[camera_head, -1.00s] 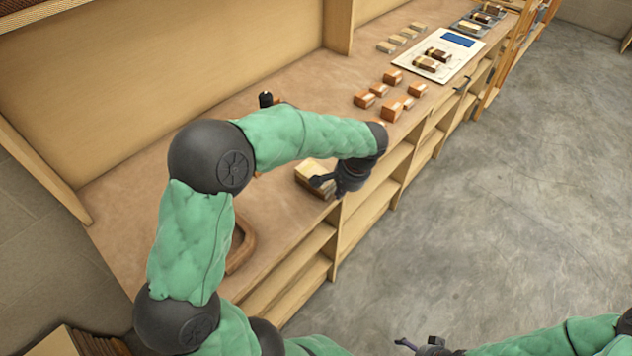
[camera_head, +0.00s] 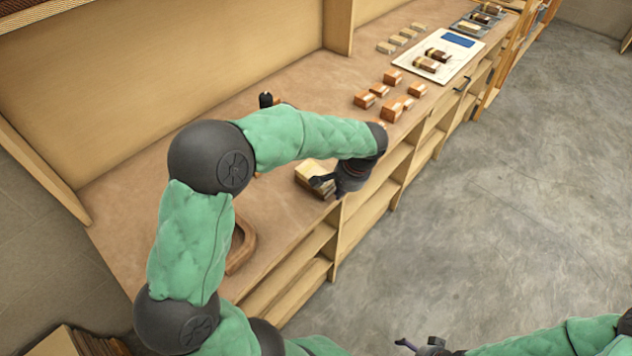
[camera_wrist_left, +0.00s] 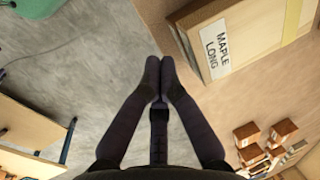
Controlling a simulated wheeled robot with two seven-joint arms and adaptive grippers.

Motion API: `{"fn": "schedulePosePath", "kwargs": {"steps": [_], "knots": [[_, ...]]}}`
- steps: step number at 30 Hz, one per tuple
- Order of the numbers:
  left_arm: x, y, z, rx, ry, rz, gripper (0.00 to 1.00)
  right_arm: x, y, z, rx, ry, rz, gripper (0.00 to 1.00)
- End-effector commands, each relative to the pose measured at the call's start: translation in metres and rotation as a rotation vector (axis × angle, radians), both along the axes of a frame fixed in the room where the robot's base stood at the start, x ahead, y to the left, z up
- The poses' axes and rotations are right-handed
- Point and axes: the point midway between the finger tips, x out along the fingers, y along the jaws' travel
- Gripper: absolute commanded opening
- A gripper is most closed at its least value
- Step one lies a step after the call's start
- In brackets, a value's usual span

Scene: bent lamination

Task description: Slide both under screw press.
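A stack of light wood pieces (camera_head: 312,176) lies near the bench's front edge, partly behind my left gripper (camera_head: 325,186). In the left wrist view the wood (camera_wrist_left: 240,40) bears a label reading MAPLE LONG. The fingertips of my left gripper (camera_wrist_left: 159,66) are together with nothing between them, beside the wood; I cannot tell whether they touch it. A black knob (camera_head: 265,99) shows behind my left arm; I cannot tell whether it belongs to the screw press, which I cannot make out. My right gripper (camera_head: 408,344) is at the bottom edge, away from the bench; its opening is unclear.
A curved brown wooden piece (camera_head: 241,246) lies on the bench at the left, partly behind my arm. Several orange-brown blocks (camera_head: 364,99) stand farther along. Beyond are a white board (camera_head: 466,59) with dark pieces and small light blocks (camera_head: 386,47). Open shelves line the bench front.

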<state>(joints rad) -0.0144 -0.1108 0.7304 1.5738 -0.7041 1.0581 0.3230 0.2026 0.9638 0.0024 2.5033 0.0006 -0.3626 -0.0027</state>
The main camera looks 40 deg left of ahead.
Motion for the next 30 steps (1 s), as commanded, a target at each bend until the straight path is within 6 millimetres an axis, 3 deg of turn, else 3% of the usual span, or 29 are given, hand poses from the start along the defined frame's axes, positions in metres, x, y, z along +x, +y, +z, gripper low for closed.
{"fn": "schedulePosePath", "kwargs": {"steps": [30], "knots": [[0.003, 0.030, 0.000, 0.000, -0.001, 0.001, 0.00, 0.000, 0.000, 0.002, 0.000, 0.000, 0.000, 1.00]]}}
